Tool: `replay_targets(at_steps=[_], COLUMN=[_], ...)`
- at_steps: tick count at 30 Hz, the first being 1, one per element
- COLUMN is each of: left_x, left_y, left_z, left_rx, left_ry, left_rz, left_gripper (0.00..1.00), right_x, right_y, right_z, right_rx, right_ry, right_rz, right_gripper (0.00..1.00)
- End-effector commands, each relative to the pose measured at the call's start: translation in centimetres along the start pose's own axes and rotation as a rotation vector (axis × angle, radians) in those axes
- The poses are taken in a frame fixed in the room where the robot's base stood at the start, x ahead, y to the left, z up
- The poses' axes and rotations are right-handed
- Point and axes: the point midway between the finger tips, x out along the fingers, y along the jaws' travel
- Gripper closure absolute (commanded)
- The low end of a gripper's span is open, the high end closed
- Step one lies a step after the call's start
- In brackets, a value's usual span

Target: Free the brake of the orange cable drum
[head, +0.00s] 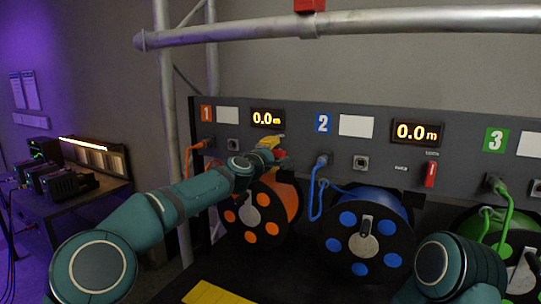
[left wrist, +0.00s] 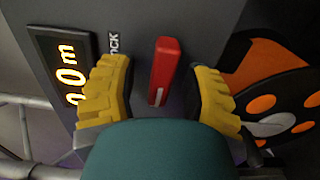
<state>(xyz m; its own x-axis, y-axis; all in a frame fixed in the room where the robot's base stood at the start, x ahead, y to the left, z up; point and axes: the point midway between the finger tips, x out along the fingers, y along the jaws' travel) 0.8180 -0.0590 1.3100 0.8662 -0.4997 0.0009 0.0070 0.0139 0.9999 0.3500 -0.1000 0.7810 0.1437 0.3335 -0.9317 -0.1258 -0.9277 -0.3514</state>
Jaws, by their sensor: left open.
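The orange cable drum (head: 265,213), with black flanges and orange discs, hangs under the panel section marked 1; it also shows at the right of the left wrist view (left wrist: 262,62). Its brake lever is a red handle (left wrist: 163,72) with a white line, on the grey panel between the display and the drum. My left gripper (head: 272,148) is at the panel, open, its yellow fingers on either side of the red lever with gaps showing. In the head view the gripper mostly hides this lever. A label ending in "OCK" (left wrist: 113,43) is partly covered by a finger. My right gripper is not visible.
A blue drum (head: 366,232) and a green drum (head: 490,235) hang to the right. A second red lever (head: 431,174) stands upright above the blue drum. An orange cable plug (head: 203,144) is left of my gripper. A truss pipe (head: 350,24) crosses above the panel.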

Motion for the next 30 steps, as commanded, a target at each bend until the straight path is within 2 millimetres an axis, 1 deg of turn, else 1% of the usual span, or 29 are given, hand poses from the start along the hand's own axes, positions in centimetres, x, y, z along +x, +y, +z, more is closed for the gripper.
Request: replay_targets(at_steps=[4,8,24,30], left_x=[-0.6,-1.9,-10.0,-11.7], left_y=[-0.1,-0.1,0.1,0.1], left_z=[-0.2,-0.3,-0.2,-0.1], left_rx=[-0.001,-0.003,0.001,-0.001], left_ry=[0.001,0.002,0.002,0.001], left_rz=[-0.002,-0.003,0.000,0.001], left_gripper=[0.52,0.52,0.52,0.52], right_x=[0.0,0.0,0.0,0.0], right_y=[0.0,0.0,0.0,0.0], right_z=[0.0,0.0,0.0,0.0], right_rx=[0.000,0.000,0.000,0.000], right_ry=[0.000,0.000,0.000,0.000], right_rz=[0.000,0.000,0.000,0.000], right_gripper=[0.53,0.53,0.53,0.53])
